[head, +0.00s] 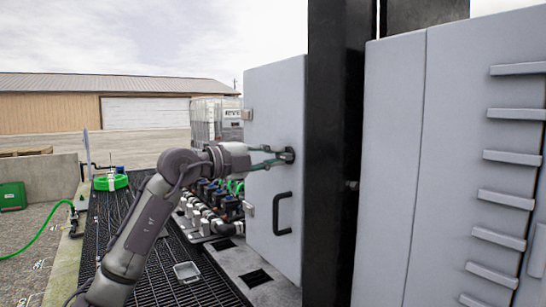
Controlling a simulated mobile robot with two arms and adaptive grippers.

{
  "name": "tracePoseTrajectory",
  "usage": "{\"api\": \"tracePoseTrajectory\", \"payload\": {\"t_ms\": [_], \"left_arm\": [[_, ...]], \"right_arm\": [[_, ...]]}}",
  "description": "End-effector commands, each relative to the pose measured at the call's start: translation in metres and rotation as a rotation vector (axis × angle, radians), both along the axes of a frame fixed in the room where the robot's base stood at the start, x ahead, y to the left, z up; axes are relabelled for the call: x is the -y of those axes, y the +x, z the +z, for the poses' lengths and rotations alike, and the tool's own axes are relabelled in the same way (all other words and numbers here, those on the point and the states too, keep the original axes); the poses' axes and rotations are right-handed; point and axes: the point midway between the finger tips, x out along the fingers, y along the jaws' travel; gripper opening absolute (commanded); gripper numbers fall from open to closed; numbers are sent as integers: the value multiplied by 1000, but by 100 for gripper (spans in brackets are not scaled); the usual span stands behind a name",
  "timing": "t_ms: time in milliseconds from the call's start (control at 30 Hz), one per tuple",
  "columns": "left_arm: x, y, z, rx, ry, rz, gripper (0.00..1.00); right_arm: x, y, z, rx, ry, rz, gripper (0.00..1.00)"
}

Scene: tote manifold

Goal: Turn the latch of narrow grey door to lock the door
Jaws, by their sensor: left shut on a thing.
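The narrow grey door (276,100) stands upright in the middle of the head view, beside a black post. Its dark latch (289,155) is near the right side of the door, at mid height. A black pull handle (283,214) is fixed below the latch. My left gripper (279,155) reaches in from the left and its fingers are shut on the latch. The fingers partly hide the latch, so its exact angle is hard to tell. My right gripper is not in view.
A black post (333,150) stands right of the door. A large grey cabinet (392,170) with slats fills the right side. A manifold of pipes and valves (205,208) lies left of the door. A small tray (187,271) rests on the dark grating.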

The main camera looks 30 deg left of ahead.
Motion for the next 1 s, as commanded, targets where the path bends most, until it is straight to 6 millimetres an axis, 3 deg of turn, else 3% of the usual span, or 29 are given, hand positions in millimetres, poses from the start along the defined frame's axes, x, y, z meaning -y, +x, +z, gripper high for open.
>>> {"api": "tracePoseTrajectory", "payload": {"t_ms": [300,333,500,833,1000], "left_arm": [[-2,0,2,4,-6,3,0],[-2,0,2,4,-7,3,17],[-1,0,2,2,-5,2,41],[-2,-3,0,0,-3,1,41],[-11,-23,-1,-2,1,4,41]], "right_arm": [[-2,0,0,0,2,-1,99],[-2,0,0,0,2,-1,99],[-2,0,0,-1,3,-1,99],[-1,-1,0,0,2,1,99],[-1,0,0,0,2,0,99]]}}
